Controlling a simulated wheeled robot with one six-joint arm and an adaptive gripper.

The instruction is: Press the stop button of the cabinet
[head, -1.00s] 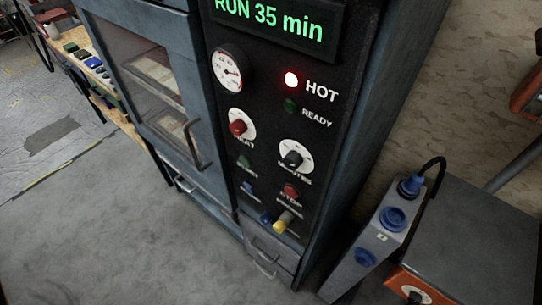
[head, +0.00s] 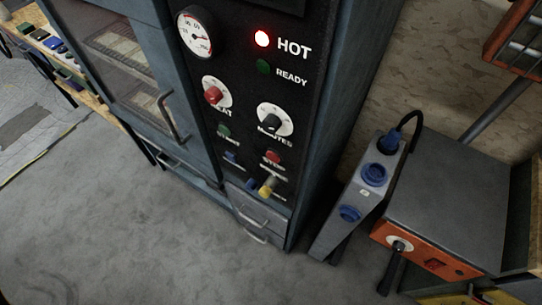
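The dark blue-grey cabinet (head: 335,110) stands upright in the head view, with a black control panel on its front. The red stop button (head: 272,157) sits at the lower right of the panel, below the minutes knob (head: 270,121). A green button (head: 223,131) is to its left, below the red heat knob (head: 213,95). A blue button (head: 232,158) and a yellow-tipped part (head: 267,187) are lower down. The HOT lamp (head: 262,39) glows red and the READY lamp (head: 263,67) is dark green. My gripper is not in view.
The cabinet's glazed door (head: 122,60) is shut, with a handle. A grey socket box (head: 352,200) with blue outlets stands right of the cabinet, beside an orange-fronted grey machine (head: 450,190). A workbench (head: 70,70) is at far left. The floor in front is clear.

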